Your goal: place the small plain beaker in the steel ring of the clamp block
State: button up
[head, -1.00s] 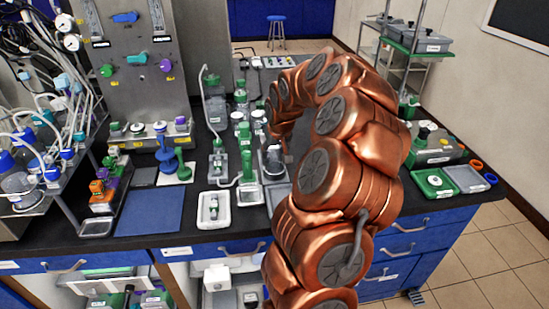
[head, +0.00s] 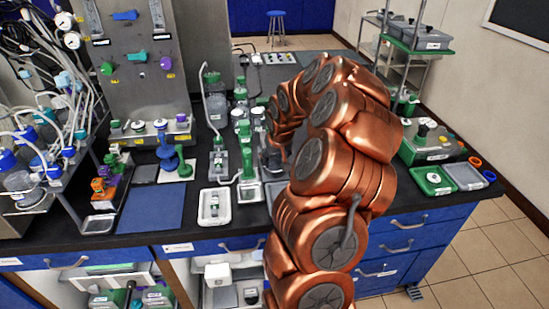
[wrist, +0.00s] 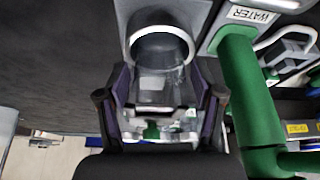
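In the wrist view a small clear beaker (wrist: 155,90) sits between the two fingers of my gripper (wrist: 162,98). The fingers appear to close on its sides, and its clear wall makes its edges hard to see. A pale steel ring (wrist: 160,33) on a grey block (wrist: 120,14) shows just beyond the beaker, close to it. I cannot tell whether the beaker touches the ring or is inside it. In the head view my gripper (head: 271,157) is mostly hidden behind my copper arm, and the beaker cannot be made out.
A thick green pipe (wrist: 250,95) with a WATER label stands close right of my gripper in the wrist view. Green-capped bioreactor equipment (head: 243,135) stands left of it in the head view. A white tray (head: 214,218) and a blue mat (head: 150,209) lie nearer the front.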

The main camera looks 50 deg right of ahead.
jog(key=shift+o, duration=0.3)
jog(key=shift+r, duration=0.3)
jog(key=b+v, duration=0.3)
jog(key=v, duration=0.8)
jog(key=shift+s+a+r, duration=0.15)
jog(key=shift+s+r, duration=0.1)
jog(key=shift+r, duration=0.05)
